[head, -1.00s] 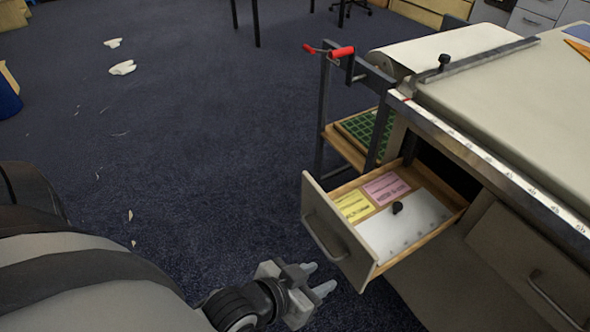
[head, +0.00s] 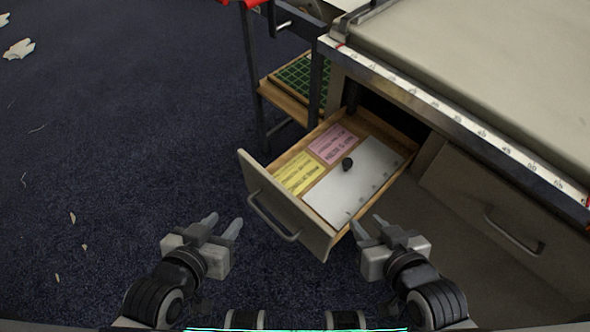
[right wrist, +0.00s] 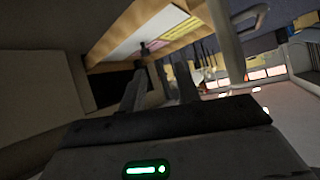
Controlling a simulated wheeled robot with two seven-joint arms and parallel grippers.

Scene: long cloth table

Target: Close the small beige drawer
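The small beige drawer (head: 285,205) is pulled out of the cabinet, its front facing the lower left with a metal bar handle (head: 272,217). Inside lie a yellow card (head: 295,174), a pink card (head: 333,145) and a white panel (head: 365,180) with a black knob. My left gripper (head: 224,223) is open and empty, left of the drawer front and apart from it. My right gripper (head: 367,223) is open and empty by the drawer's near right corner; contact cannot be told. In the right wrist view its fingers (right wrist: 159,92) are apart, and the drawer's handle (right wrist: 250,20) shows at the top.
A closed drawer (head: 500,225) with its own handle sits to the right. Above is a worktop with a metal ruler edge (head: 450,115). A wooden shelf with a green grid (head: 300,78) stands behind the drawer.

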